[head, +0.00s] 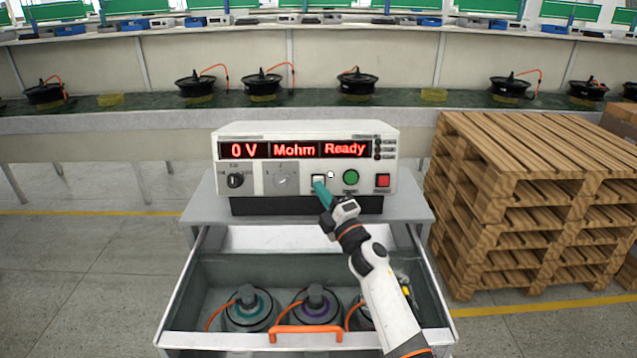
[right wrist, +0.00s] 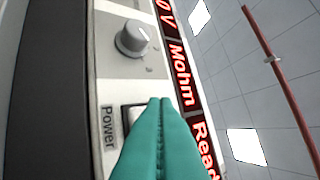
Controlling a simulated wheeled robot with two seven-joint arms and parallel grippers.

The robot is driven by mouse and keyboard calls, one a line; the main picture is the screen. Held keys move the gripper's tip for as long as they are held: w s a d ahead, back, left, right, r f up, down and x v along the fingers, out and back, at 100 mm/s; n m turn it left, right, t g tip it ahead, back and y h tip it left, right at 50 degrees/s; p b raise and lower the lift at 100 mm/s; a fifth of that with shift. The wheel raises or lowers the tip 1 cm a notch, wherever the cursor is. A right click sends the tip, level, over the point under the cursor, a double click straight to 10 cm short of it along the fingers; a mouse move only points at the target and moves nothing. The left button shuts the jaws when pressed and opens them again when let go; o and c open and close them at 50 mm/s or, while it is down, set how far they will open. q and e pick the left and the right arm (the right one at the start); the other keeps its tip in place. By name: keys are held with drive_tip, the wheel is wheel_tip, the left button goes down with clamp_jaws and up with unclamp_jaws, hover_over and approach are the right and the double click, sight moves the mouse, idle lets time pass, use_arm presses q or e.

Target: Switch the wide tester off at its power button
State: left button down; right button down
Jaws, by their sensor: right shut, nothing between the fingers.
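The wide tester (head: 222,160) is a white box on a grey cabinet. Its red display is lit and reads "0 V", "Mohm" and "Ready". My right gripper (head: 318,184) is shut and empty, its teal fingertips at the power button (head: 318,179) on the tester's front. In the right wrist view the closed fingers (right wrist: 160,105) cover much of the button (right wrist: 132,115), beside the label "Power". I cannot tell whether the tips touch or press it. My left gripper is not in view.
Below the tester an open drawer (head: 185,290) with an orange handle (head: 305,331) holds round motors with orange cables. Stacked wooden pallets (head: 530,190) stand close on the right. A long bench (head: 130,122) with several black hub motors runs behind. The floor at left is clear.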

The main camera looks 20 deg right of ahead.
idle(0.8)
drive_tip(key=shift+w+d+f+b, duration=0.1)
drive_tip(key=shift+w+f+b, duration=0.05)
drive_tip(key=shift+w+b, duration=0.3)
drive_tip(key=shift+w+d+b, duration=0.15)
drive_tip(key=shift+w+b, duration=0.2)
drive_tip(key=shift+b, duration=0.05)
idle(0.6)
idle(0.3)
drive_tip(key=shift+s+a+p, duration=0.3)
drive_tip(key=shift+s+p, duration=0.4)
drive_tip(key=shift+s, duration=0.1)
